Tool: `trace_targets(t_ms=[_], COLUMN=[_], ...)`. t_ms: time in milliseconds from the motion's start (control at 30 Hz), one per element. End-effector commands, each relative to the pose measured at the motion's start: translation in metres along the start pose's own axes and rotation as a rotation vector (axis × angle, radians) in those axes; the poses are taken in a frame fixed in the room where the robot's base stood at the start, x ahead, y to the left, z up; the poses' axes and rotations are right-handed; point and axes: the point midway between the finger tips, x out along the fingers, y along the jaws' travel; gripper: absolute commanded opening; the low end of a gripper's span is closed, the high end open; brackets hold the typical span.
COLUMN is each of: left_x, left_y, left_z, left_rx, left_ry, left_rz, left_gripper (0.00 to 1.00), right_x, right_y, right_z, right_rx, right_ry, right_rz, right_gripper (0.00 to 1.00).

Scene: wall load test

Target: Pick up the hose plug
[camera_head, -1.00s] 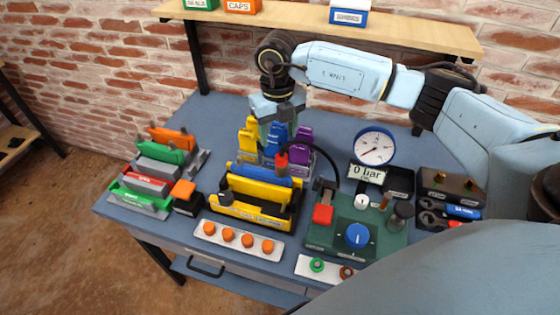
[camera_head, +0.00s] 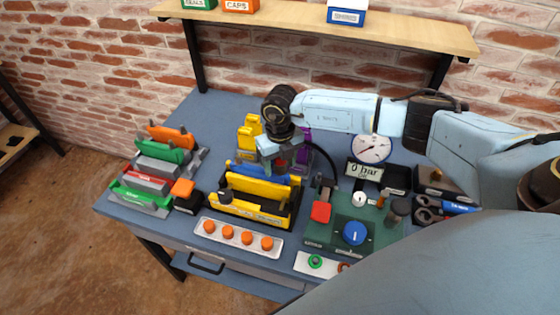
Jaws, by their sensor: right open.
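My right gripper (camera_head: 272,155) points down over the back of the yellow and blue fixture in the middle of the bench. It is open. The hose plug is the red end of a black hose (camera_head: 328,158), and it is mostly hidden behind my right gripper; I cannot tell whether the fingers are around it or above it. The hose curves out to the right of the gripper toward the green test panel (camera_head: 325,234). The yellow clamp fixture (camera_head: 258,190) stands just in front of the gripper. My left gripper is not in view.
A gauge (camera_head: 372,148) and a "0 bar" display (camera_head: 364,171) stand to the right. Yellow and purple upright pieces stand behind the gripper. A coloured block rack (camera_head: 150,180) is at the left, orange caps on a tray (camera_head: 238,237) in front. A shelf (camera_head: 330,24) hangs above.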

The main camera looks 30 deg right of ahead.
Motion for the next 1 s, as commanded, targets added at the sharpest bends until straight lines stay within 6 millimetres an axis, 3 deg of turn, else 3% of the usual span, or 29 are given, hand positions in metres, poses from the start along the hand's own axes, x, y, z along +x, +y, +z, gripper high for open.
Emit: trace_targets(t_ms=[100, 500, 767, 1000], left_x=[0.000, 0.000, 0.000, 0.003], left_y=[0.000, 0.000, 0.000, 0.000], left_z=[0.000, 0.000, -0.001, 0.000], left_rx=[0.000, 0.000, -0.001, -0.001], left_ry=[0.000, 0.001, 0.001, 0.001], left_rz=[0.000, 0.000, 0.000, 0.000], left_gripper=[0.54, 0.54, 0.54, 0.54], right_x=[0.000, -0.001, -0.004, -0.042], right_y=[0.000, 0.000, 0.000, 0.000], right_z=[0.000, 0.000, 0.001, 0.002], right_rx=[0.000, 0.000, 0.000, -0.001], right_ry=[0.000, 0.000, -0.002, -0.005], right_rz=[0.000, 0.000, 0.001, 0.001], right_gripper=[0.56, 0.05, 0.04, 0.04])
